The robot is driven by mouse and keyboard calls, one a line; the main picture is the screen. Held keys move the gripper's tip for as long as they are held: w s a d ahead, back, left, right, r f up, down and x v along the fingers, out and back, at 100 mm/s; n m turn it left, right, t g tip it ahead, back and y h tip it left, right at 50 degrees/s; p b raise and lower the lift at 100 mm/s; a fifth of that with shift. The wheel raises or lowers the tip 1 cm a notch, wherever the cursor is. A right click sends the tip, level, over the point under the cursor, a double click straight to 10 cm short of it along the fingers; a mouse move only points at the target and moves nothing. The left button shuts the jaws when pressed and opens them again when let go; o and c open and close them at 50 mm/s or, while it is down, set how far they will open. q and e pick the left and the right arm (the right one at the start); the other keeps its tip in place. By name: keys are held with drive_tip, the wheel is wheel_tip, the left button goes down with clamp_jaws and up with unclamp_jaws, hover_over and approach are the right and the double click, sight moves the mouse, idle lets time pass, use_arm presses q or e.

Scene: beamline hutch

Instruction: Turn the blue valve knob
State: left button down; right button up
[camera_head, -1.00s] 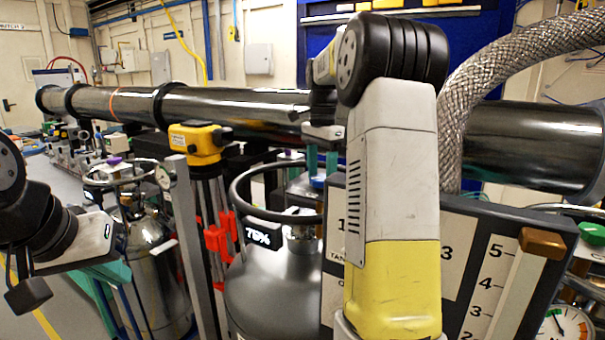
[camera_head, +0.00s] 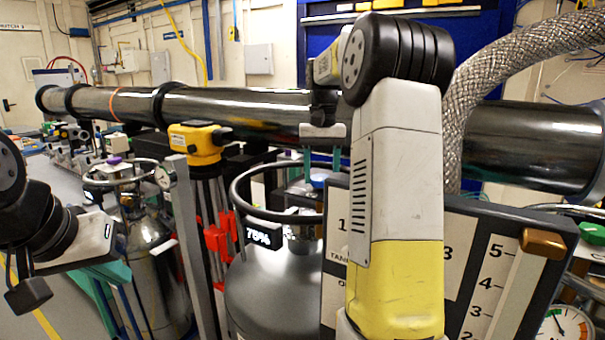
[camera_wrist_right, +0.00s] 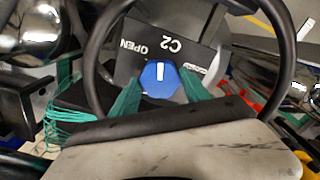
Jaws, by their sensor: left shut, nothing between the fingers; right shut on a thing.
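The blue valve knob (camera_wrist_right: 158,78) has a white pointer line, which points up in the right wrist view. It sits before a dark plate (camera_wrist_right: 165,45) marked "C2" and "OPEN", upside down there; the other label is partly hidden. The teal fingers of my right gripper (camera_wrist_right: 160,92) are shut on the knob, one on each side. In the head view my right gripper (camera_head: 320,158) reaches down over the knob (camera_head: 318,180), on top of a grey tank (camera_head: 275,285). My left gripper (camera_head: 112,272) is shut and empty at the lower left, well apart from the knob.
A dark ring handle (camera_head: 240,190) circles the tank top around my right gripper. A numbered panel (camera_head: 470,250) stands right, a long dark pipe (camera_head: 230,108) runs behind, and a yellow device on a tripod (camera_head: 195,142) stands left.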

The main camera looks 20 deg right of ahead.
sight(320, 177)
drive_tip(key=n, duration=0.4)
drive_tip(key=shift+n, duration=1.9)
drive_tip(key=o, duration=1.4)
drive_tip(key=shift+r, duration=3.95)
drive_tip(key=shift+w+a, duration=0.1)
